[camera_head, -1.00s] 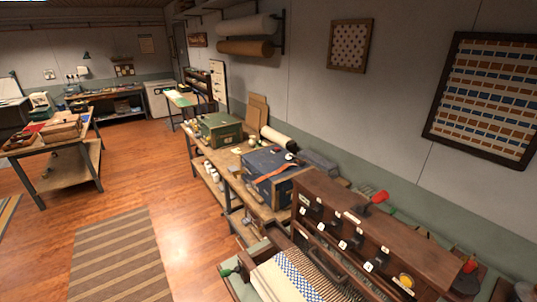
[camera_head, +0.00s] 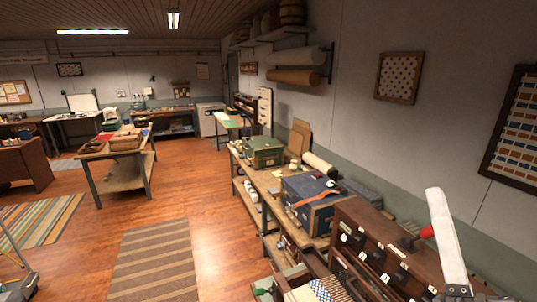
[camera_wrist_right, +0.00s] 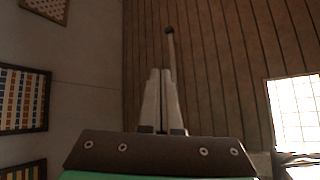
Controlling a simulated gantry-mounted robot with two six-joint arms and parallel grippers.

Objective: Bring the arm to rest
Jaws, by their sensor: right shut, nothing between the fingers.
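My right gripper (camera_head: 434,193) stands at the lower right of the head view, in front of the dark wooden drawer cabinet as seen from here. Its pale fingers point up and lean slightly left. In the right wrist view the two fingers (camera_wrist_right: 161,73) lie close together and point up toward the slatted ceiling. The gripper is shut with nothing in it. My left gripper does not show in either view.
The wooden drawer cabinet (camera_head: 390,254) with a red-handled tool (camera_head: 427,232) stands behind my gripper in the head view. A blue box (camera_head: 312,201) and a green box (camera_head: 263,152) sit on the bench along the wall. The floor at left centre is mostly clear.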

